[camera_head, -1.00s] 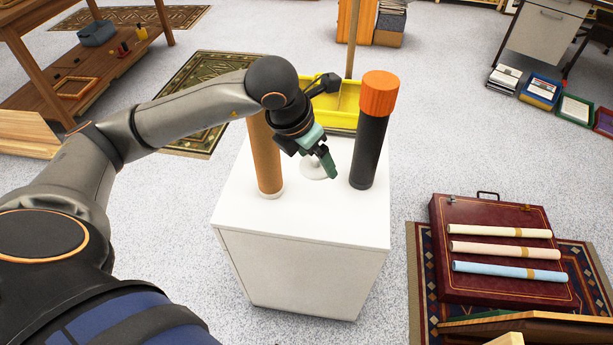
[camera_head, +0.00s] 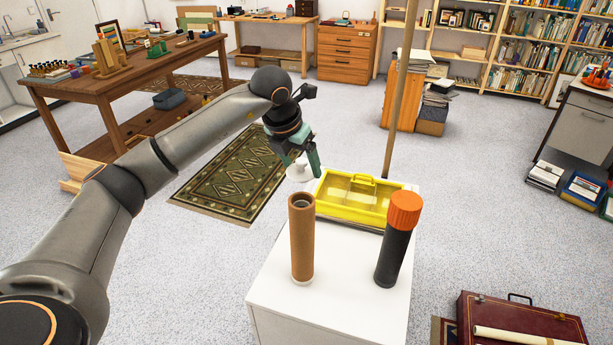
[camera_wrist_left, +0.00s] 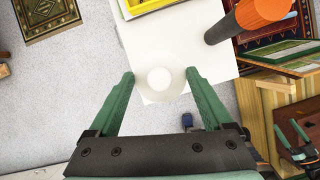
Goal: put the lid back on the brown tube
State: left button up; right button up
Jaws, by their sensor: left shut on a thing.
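The brown tube (camera_head: 302,245) stands upright on the white cabinet (camera_head: 345,290), its dark open top facing up. My left gripper (camera_head: 300,165) is shut on the white lid (camera_head: 298,174), a pale round disc with a knob. It holds the lid in the air above and behind the tube's top in the head view, apart from it. In the left wrist view the lid (camera_wrist_left: 159,79) sits between the green fingertips (camera_wrist_left: 158,82); the brown tube does not show there. My right gripper (camera_wrist_left: 302,145) appears at the right edge of that view, its jaws unclear.
A black tube with an orange cap (camera_head: 404,210) stands to the right on the cabinet. A yellow case (camera_head: 345,208) lies behind the tubes, near a wooden pole (camera_head: 404,90). A maroon case (camera_head: 490,325) is at the lower right. Bare cabinet top lies between and before the tubes.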

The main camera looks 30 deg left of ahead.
aim_at(297, 174)
pick_arm(q)
jog(key=shift+a+f+b, duration=0.1)
jog(key=shift+f+b, duration=1.75)
jog(key=shift+f, duration=0.5)
jog(key=shift+f+b, duration=0.55)
jog(key=shift+f, duration=0.3)
jog(key=shift+f, duration=0.15)
jog(key=o, duration=1.2)
jog(key=shift+o, duration=0.2)
jog(key=shift+r+p, duration=2.7)
jog(key=shift+r, duration=0.85)
